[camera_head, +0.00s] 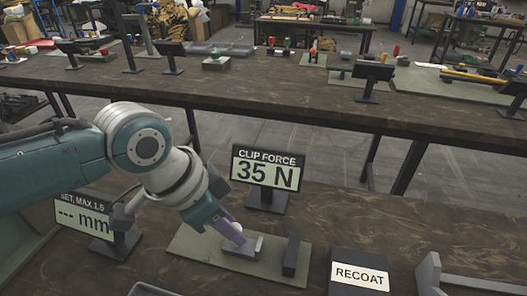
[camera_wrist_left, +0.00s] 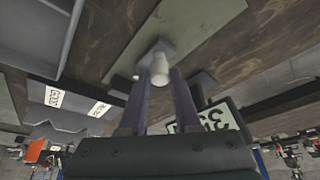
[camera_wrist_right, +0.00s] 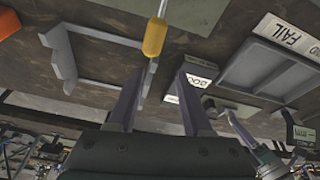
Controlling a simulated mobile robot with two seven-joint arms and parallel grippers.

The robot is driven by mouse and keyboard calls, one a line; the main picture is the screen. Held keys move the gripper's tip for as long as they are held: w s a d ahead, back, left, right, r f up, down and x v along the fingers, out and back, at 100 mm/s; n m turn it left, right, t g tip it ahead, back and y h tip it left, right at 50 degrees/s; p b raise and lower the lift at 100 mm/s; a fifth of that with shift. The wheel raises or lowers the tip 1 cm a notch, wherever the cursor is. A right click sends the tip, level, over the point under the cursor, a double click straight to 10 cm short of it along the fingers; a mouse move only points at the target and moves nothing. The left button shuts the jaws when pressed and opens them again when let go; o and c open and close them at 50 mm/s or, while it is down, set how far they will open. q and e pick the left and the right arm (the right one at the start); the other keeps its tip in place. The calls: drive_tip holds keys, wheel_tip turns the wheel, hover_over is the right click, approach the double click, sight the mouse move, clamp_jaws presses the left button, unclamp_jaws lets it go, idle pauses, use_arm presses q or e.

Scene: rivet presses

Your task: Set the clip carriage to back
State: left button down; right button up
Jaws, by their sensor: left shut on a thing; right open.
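The clip carriage (camera_head: 243,246) is a small grey block with a pale round knob, on a green mat (camera_head: 200,250) in front of the "CLIP FORCE 35 N" display (camera_head: 267,170). My left gripper (camera_head: 235,234) reaches down from the left, its purple fingers shut on the knob. In the left wrist view the pale knob (camera_wrist_left: 160,66) stands between the fingertips, with the grey carriage behind it. The fingers partly hide the knob in the head view. My right gripper (camera_wrist_right: 161,72) is open and empty in the right wrist view. It is outside the head view.
A dark upright block (camera_head: 291,256) stands right of the carriage on the mat. A RECOAT box (camera_head: 360,273) and a grey bracket (camera_head: 432,275) are further right. A "--- mm" display (camera_head: 85,220) stands left. The right wrist view shows a yellow-handled tool (camera_wrist_right: 155,37) and a FAIL tray (camera_wrist_right: 262,72).

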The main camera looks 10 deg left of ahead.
use_arm(q)
drive_tip(key=shift+a, duration=0.15)
drive_tip(key=a, duration=0.5)
drive_tip(key=shift+w, duration=0.1)
drive_tip(key=c, duration=0.6)
unclamp_jaws()
drive_tip(key=shift+a, duration=0.15)
